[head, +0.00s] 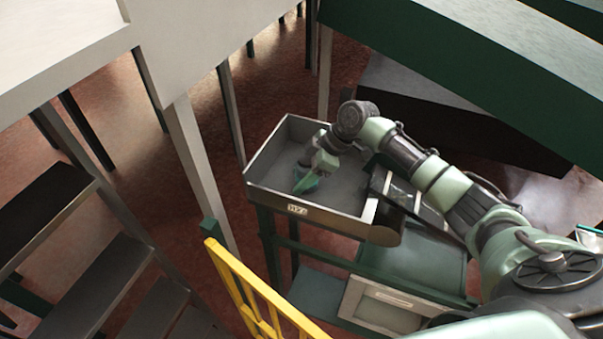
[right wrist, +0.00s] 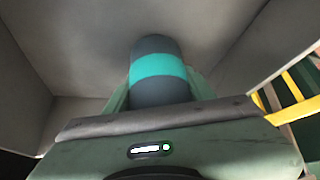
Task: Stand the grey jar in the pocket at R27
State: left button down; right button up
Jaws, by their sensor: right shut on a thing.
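The grey jar (right wrist: 158,68) is a dark grey cylinder with a teal band. My right gripper (right wrist: 160,92) is shut on it, with a green finger on each side. In the head view my right gripper (head: 306,180) reaches down into a grey metal bin (head: 258,165), and only a small teal bit of the jar shows there. I cannot tell whether the jar touches the bin floor. My left gripper is in neither view. No pocket marked R27 can be made out.
The bin has raised walls and a small label (head: 298,209) on its front, too blurred to read surely. A yellow rail (head: 240,275) stands in front of it. Dark shelves or steps (head: 90,280) are at the left. A green-edged table (head: 470,60) is at upper right.

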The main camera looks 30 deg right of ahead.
jog(key=o, duration=1.6)
jog(key=shift+c, duration=0.2)
jog(key=shift+r, duration=0.15)
jog(key=shift+s+d+r+b, duration=0.1)
jog(key=shift+d+r+b, duration=0.05)
jog(key=shift+d+b, duration=0.15)
jog(key=b+v, duration=0.4)
jog(key=v, duration=0.7)
jog(key=shift+r, duration=0.25)
